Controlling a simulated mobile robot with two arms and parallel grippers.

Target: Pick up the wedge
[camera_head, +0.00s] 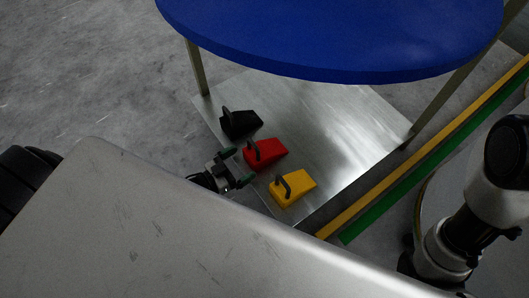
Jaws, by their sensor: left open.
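Three wedges with upright handles lie on a metal plate (340,120) low under a blue round top: a black wedge (242,124), a red wedge (268,156) and a yellow wedge (297,190). My left gripper (239,167) is open and empty, with green on its fingers. It is just left of the red wedge, its fingers pointing toward that wedge and its handle. I cannot tell whether it touches the wedge. Part of my right arm (460,235) shows at the lower right; its gripper does not show.
The blue round top (340,45) overhangs the plate, with legs (197,68) at left and right. A scratched grey metal surface (150,225) fills the foreground and hides much of my left arm. Yellow and green strips (400,165) run along the right. Bare floor lies at upper left.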

